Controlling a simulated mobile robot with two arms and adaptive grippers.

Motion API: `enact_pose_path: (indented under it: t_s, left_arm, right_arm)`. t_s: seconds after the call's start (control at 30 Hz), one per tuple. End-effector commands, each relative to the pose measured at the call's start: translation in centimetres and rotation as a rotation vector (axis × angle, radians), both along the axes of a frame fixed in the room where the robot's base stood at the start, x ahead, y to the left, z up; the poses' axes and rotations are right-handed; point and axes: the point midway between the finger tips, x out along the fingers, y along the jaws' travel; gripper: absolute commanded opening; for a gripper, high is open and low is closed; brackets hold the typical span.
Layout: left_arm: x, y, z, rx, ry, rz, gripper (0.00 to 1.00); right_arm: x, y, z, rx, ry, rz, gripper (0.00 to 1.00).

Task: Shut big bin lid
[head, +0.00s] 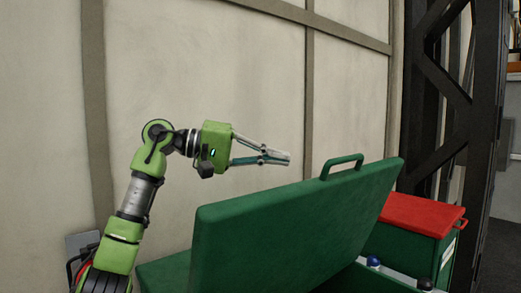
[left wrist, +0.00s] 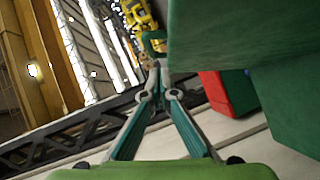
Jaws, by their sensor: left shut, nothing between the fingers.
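The big bin's green lid (head: 290,225) stands raised and tilted in the head view, with a green handle (head: 343,160) on its upper edge. Part of the green bin body (head: 165,275) shows below it at the left. My left gripper (head: 281,157) is shut and empty. It appears above the lid's upper edge, left of the handle, and looks apart from the lid. In the left wrist view the shut fingers (left wrist: 158,78) are close beside a large green surface (left wrist: 240,35), probably the lid. My right gripper is not in view.
A smaller green bin with a red lid (head: 420,213) stands to the right of the big bin. A blue ball-like knob (head: 373,262) and a dark one (head: 425,284) are at lower right. A panelled wall (head: 230,60) is behind, and a black steel truss (head: 440,90) rises at right.

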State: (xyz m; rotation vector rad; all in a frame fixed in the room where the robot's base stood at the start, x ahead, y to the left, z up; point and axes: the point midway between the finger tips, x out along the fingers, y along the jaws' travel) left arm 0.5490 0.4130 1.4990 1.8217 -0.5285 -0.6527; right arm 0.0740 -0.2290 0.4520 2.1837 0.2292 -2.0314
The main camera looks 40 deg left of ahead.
Motion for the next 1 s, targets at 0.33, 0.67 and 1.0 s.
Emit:
enact_pose_path:
  t_s: [0.33,0.67,1.0]
  left_arm:
    - [2.4,-4.7,-1.4,0.002,0.001,-0.003,0.0]
    - [2.4,-5.7,-1.8,-0.001,-0.001,0.0,0.0]
    - [2.4,-5.9,-1.9,0.012,-0.003,0.0,0.0]
  right_arm:
    - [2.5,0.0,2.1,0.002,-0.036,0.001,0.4]
    - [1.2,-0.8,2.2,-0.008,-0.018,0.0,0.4]
    - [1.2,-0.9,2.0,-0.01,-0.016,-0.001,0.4]
